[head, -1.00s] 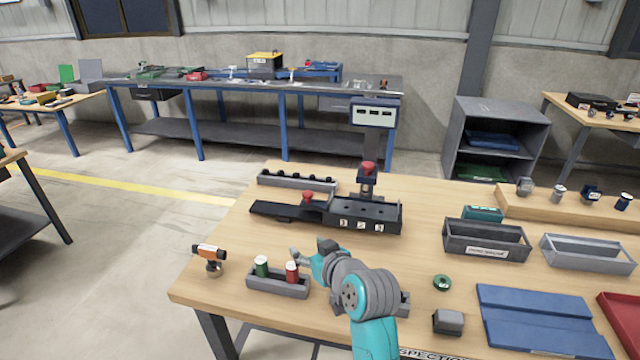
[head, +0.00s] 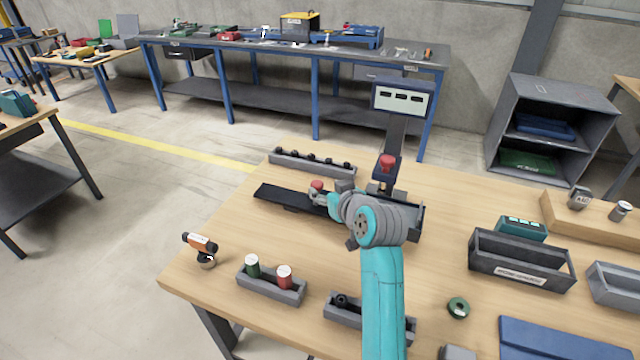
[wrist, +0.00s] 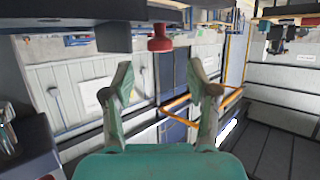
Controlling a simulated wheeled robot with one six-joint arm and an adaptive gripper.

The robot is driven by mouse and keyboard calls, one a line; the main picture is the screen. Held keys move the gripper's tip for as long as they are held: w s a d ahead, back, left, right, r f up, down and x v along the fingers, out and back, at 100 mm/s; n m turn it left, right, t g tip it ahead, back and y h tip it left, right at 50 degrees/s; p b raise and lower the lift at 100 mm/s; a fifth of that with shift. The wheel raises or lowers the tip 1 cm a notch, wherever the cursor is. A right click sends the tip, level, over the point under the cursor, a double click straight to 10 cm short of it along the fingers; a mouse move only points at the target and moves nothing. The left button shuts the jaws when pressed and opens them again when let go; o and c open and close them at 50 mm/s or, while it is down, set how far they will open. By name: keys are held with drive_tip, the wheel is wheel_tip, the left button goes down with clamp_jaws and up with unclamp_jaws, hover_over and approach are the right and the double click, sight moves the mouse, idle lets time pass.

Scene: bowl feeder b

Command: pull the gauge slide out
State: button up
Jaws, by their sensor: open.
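The gauge slide appears to be the flat dark plate (head: 283,199) reaching left from the dark gauge body (head: 416,222) on the bench. A red knob (head: 317,186) stands at the slide; it also shows in the wrist view (wrist: 160,40), above and between my spread fingertips. My gripper (head: 326,200) is by the knob in the head view. In the wrist view my gripper (wrist: 162,78) is open, with nothing between its fingers. My arm hides much of the gauge body and the slide's right part.
A peg rack (head: 312,164) lies behind the slide. A two-can holder (head: 270,286) and an orange-and-black tool (head: 201,244) stand in front. Wood left of the slide is clear.

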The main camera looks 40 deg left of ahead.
sight(318, 184)
drive_tip(key=shift+x, duration=2.85)
clamp_jaws()
